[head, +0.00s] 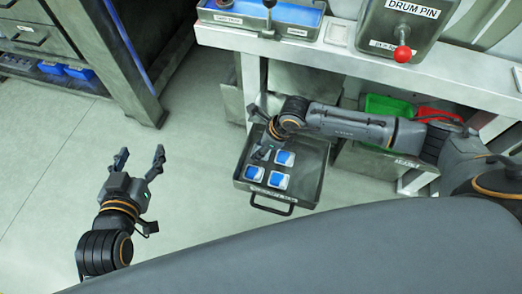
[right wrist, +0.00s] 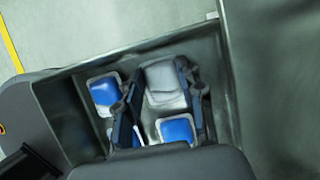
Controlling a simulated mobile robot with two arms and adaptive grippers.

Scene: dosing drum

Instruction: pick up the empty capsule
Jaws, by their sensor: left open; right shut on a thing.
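A pale grey capsule (right wrist: 165,82) without blue sits between the two fingers of my right gripper (right wrist: 158,92) in the right wrist view. The right gripper is shut on it, still down inside the dark tray (right wrist: 215,85). In the head view the right gripper (head: 263,152) reaches into the back left of this tray (head: 310,187) and hides the grey capsule. Three blue capsules stand in the tray, one of them here (head: 285,158); fingers partly cover one in the wrist view. My left gripper (head: 139,163) is open and empty over the floor at left.
The tray has a front handle (head: 272,209) and raised walls close around the right gripper. A bench (head: 345,62) with a blue-lined unit and a red-knobbed drum pin box (head: 405,30) stands behind. A green bin (head: 388,105) is at right. Floor at left is clear.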

